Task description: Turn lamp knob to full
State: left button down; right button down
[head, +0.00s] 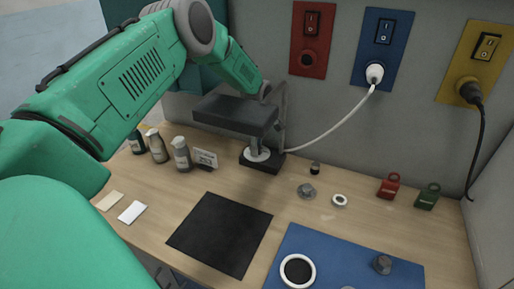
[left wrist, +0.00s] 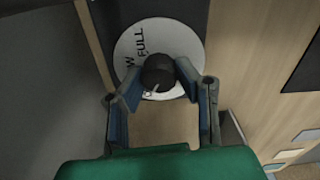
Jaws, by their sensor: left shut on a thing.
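The lamp has a black rectangular head (head: 235,114) over a black base (head: 262,166) with a white round dial near the back wall. In the left wrist view, the dial plate (left wrist: 130,35) reads FULL, a partly covered word ending in W, and part of another label at its near edge. The dark round knob (left wrist: 158,70) sits at its centre, with a small light mark on its near side. My left gripper (left wrist: 157,77) is shut on the knob, one finger on each side. In the head view, the lamp head hides most of this gripper. My right gripper is not visible.
A black mat (head: 221,236) and blue mat (head: 330,253) lie in front. Red, blue and yellow switch plates (head: 476,62) are on the wall. A white cord (head: 336,124) runs to the blue plate.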

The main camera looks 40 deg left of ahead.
pick_arm(q)
jog(key=shift+w+d+r, duration=0.15)
jog(key=shift+w+r, duration=0.1)
jog(key=shift+w, duration=0.05)
jog(key=shift+m, duration=0.3)
jog(key=m, duration=0.2)
jog(key=shift+w+m, duration=0.1)
jog(key=shift+m, duration=0.3)
jog(key=m+b, duration=0.1)
jog(key=m, duration=0.9)
jog(key=shift+m+b, duration=0.35)
jog(key=shift+m, duration=0.05)
jog(key=m, duration=0.5)
jog(key=shift+w, duration=0.1)
jog(key=m, duration=0.4)
jog(key=shift+r+b, duration=0.1)
jog(key=shift+b, duration=0.25)
jog(key=shift+m, duration=0.5)
